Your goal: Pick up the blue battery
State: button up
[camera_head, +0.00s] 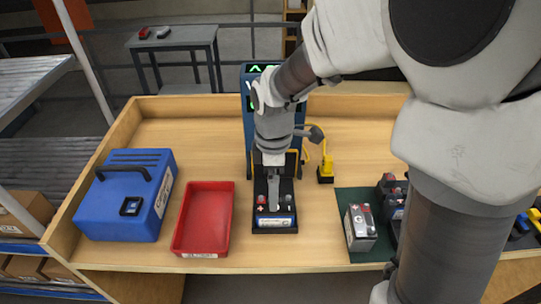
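A dark battery (289,213) with a red and a grey terminal and a blue-and-white front label stands in a black holder at the middle of the bench. It is partly hidden by my gripper (273,192), which points straight down over it between the two terminals. The fingers are seen edge-on, so I cannot tell whether they are open, shut or touching the battery. At the far right, partly cut off, a small item with a blue part (522,222) lies beside my arm. I cannot tell for sure which one is the blue battery.
A red tray (181,246) and a blue case with a black handle (122,210) stand to the left. A grey battery (360,228) stands on a dark green mat (345,197) to the right. A blue tester (248,120) and yellow clamp (326,167) are behind.

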aim_at(284, 218)
notch_tip(284, 218, down, 3)
jog(key=f, duration=0.2)
jog(key=s+f, duration=0.1)
jog(key=f, duration=0.1)
jog(key=shift+d, duration=0.2)
jog(key=shift+w+f, duration=0.15)
jog(key=shift+f, duration=0.45)
grip_shut()
jog(key=shift+r, duration=0.1)
